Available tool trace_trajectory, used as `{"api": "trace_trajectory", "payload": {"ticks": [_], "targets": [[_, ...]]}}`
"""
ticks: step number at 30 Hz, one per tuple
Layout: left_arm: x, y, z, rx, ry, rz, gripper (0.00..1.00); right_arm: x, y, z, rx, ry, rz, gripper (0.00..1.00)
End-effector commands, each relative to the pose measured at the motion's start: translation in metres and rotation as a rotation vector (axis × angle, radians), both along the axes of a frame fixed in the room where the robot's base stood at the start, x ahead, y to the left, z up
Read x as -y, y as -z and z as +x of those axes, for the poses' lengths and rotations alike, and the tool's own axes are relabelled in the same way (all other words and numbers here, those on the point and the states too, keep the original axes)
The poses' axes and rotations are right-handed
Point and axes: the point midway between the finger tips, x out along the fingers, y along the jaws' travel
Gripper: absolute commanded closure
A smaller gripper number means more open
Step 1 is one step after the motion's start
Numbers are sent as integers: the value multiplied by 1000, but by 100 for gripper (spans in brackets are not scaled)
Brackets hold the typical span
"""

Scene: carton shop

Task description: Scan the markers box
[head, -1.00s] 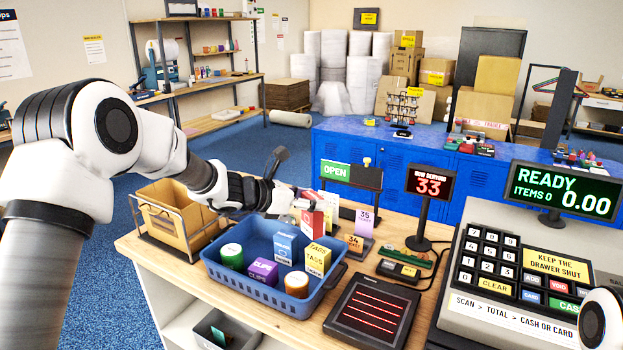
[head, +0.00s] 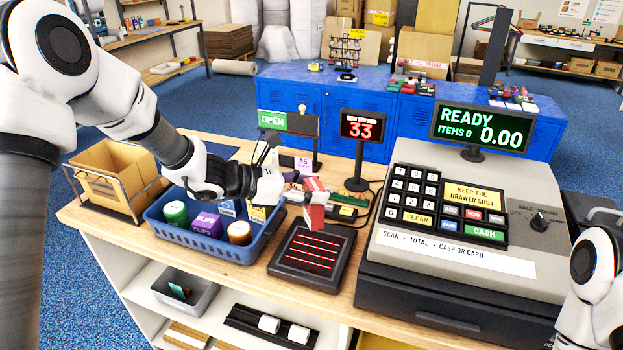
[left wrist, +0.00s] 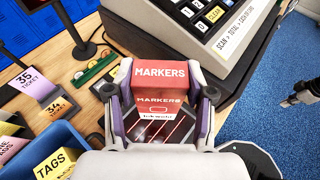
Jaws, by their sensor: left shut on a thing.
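The red markers box (head: 314,208) is held in my left gripper (head: 300,197), just above the far edge of the black scanner pad (head: 282,259) with its glowing red lines. In the left wrist view the box (left wrist: 160,72) reads MARKERS and sits between the two fingers of the gripper (left wrist: 160,95), with the pad's red lines (left wrist: 168,140) below and behind it. The register display (head: 484,128) reads READY, ITEMS 0, 0.00.
A blue basket (head: 180,243) with several cartons and round tubs stands left of the pad. The large cash register (head: 455,262) stands to its right. A NOW SERVING 33 sign (head: 362,127) and ticket cards (left wrist: 33,81) stand behind.

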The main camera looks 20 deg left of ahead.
Motion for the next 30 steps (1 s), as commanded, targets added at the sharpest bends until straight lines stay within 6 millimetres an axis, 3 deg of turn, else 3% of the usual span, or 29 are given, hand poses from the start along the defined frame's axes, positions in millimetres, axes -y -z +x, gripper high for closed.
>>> {"api": "trace_trajectory", "payload": {"ticks": [1,4,8,10,13,24,27,30], "targets": [[0,17,0,-2,0,-1,83,0,12,0,0,0,0,100],[0,33,0,-2,1,0,83,0,21,0,0,0,0,100],[0,45,0,-1,0,0,83,0,28,0,0,0,0,100],[0,40,0,0,-1,0,83,0,23,0,0,0,0,100],[0,24,0,2,0,1,83,0,13,0,0,0,0,100],[0,-67,0,2,0,1,83,0,-45,0,0,0,0,100],[0,-82,0,1,0,1,83,0,-53,0,0,0,0,100],[0,-83,0,0,0,0,83,0,-53,0,0,0,0,100]]}}
